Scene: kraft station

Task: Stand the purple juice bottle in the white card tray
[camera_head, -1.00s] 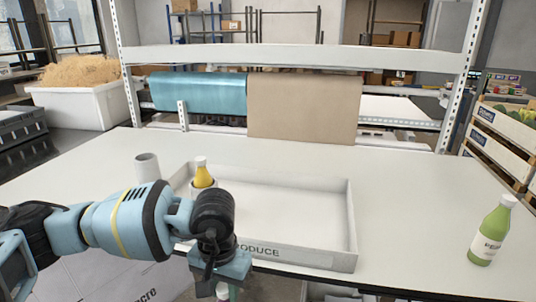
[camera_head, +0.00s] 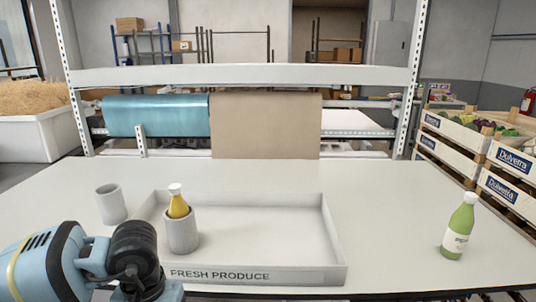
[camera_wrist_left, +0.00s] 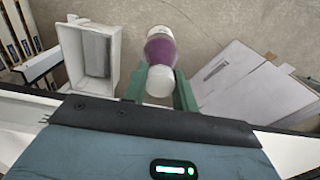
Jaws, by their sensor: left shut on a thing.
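The purple juice bottle (camera_wrist_left: 160,50) is between the green fingers of my left gripper (camera_wrist_left: 160,83) in the left wrist view. The gripper is shut on it, with the white cap nearest the wrist. In the head view my left wrist is at the bottom left, in front of the tray; its fingers and the bottle are out of frame. The white card tray (camera_head: 325,240), marked FRESH PRODUCE, lies on the table. In its left part stands a grey cup (camera_head: 182,234) holding a tilted yellow bottle (camera_head: 178,207). My right gripper is not in view.
An empty-looking grey cup (camera_head: 111,205) stands left of the tray. A green bottle (camera_head: 459,228) stands on the table at the right. The tray's middle and right are clear. Below, the wrist view shows an open white box (camera_wrist_left: 68,55) and a pale carton (camera_wrist_left: 235,78).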

